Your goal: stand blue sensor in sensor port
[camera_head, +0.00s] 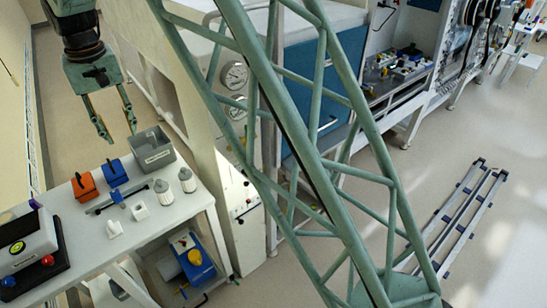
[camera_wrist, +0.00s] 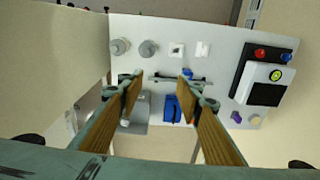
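My gripper (camera_head: 119,133) is open and empty, hanging above and behind the white workbench; its two tan-padded fingers also show spread in the wrist view (camera_wrist: 160,84). A small blue piece (camera_head: 117,197), probably the blue sensor, lies by a dark bar on the bench; it also shows in the wrist view (camera_wrist: 187,73). A larger blue block with a dark top (camera_head: 113,172) stands behind it. Two small white blocks, one (camera_head: 140,212) right of the other (camera_head: 114,229), sit in front; I cannot tell which thing is the sensor port.
The bench also holds an orange block (camera_head: 84,187), a grey bin (camera_head: 152,149), two grey-white knobbed cylinders (camera_head: 187,180) and a device with red and blue knobs (camera_head: 27,242). A green lattice frame (camera_head: 300,130) crosses the head view. Bare bench shows near the front edge.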

